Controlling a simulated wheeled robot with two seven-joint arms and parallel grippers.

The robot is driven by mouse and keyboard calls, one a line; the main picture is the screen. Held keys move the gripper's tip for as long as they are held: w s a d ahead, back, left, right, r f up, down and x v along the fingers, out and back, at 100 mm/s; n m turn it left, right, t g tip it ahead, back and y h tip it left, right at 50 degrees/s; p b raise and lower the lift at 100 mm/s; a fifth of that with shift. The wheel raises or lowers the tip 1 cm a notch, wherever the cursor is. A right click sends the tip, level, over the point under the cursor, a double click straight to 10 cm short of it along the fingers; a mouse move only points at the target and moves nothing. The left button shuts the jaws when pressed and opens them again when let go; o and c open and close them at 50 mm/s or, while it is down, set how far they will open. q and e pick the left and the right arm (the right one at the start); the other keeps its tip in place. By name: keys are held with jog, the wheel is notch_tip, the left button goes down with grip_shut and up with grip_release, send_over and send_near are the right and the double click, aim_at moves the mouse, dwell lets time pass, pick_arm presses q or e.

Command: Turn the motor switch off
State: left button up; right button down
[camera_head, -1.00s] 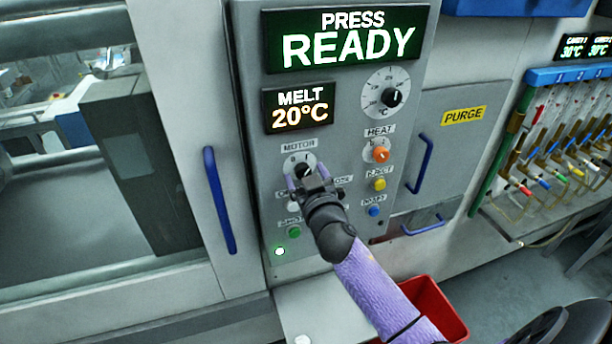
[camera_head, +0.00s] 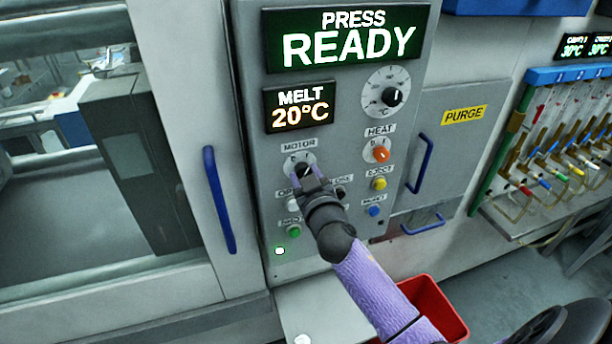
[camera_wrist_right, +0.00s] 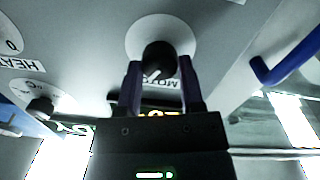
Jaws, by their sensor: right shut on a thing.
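The motor switch (camera_head: 303,168) is a black rotary knob on a white round dial, under the MOTOR label on the grey control panel. In the right wrist view the knob (camera_wrist_right: 160,60) shows between the fingertips, with a white pointer mark. My right gripper (camera_head: 306,174) is at the knob, with its purple fingers (camera_wrist_right: 160,72) on either side, shut on it. The gripper partly hides the dial in the head view. My left gripper is not in view.
An orange HEAT knob (camera_head: 381,154), a yellow EJECT button (camera_head: 379,184) and a blue button (camera_head: 374,211) sit to the right. A green button (camera_head: 294,231) is below left. A blue door handle (camera_head: 219,200) stands left of the panel. The display (camera_head: 345,37) reads PRESS READY.

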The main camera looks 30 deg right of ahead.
jog(key=n, duration=1.2)
jog(key=shift+a+f+n, duration=0.1)
jog(key=shift+f+n, duration=0.05)
jog(key=shift+n, duration=0.25)
dwell(0.4)
jog(key=shift+c, duration=1.1)
grip_release()
jog(key=shift+s, duration=0.1)
jog(key=v, duration=0.9)
jog(key=shift+s+b, duration=0.35)
jog(key=shift+b, duration=0.05)
jog(key=shift+f, duration=0.1)
